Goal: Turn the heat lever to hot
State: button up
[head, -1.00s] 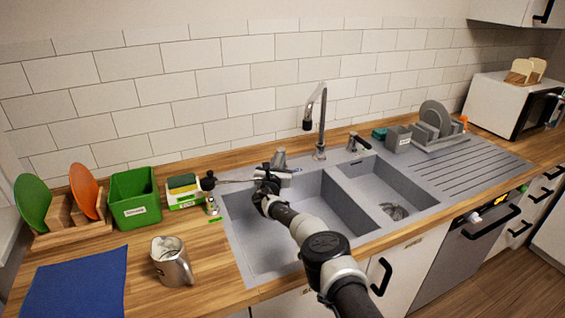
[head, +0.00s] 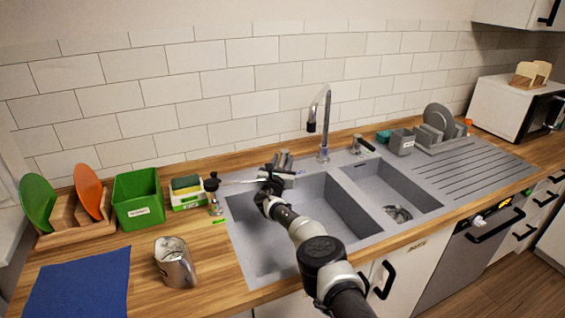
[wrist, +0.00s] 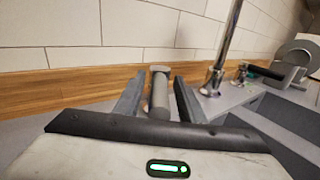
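A grey lever-like fitting with a cylindrical end (wrist: 160,92) stands at the back rim of the sink; I take it to be the heat lever. It also shows just behind my gripper in the head view (head: 283,158). In the wrist view, my gripper (wrist: 159,78) is open, with one finger on each side of the fitting. I cannot tell whether either finger touches it. In the head view, my gripper (head: 277,176) is over the back left of the sink and partly covers the fitting. Hot or cold marks cannot be made out.
The tall tap (head: 324,125) rises right of my gripper. A short black-topped fitting (head: 363,145) stands farther right. The sponge holder (head: 187,193), green box (head: 138,198) and metal jug (head: 176,262) stand left of the sink (head: 250,260). The tiled wall is close behind.

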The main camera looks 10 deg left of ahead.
jog(key=shift+s, duration=0.1)
jog(key=p, duration=0.1)
jog(key=s+p, duration=0.1)
jog(key=shift+a+r+p, duration=0.1)
jog(key=shift+r+p, duration=0.15)
jog(key=shift+p, duration=0.15)
jog(key=s+a+p, duration=0.1)
jog(key=s+p, duration=0.3)
jog(key=s, duration=1.2)
jog(key=shift+f, duration=0.25)
jog(key=shift+s, duration=0.1)
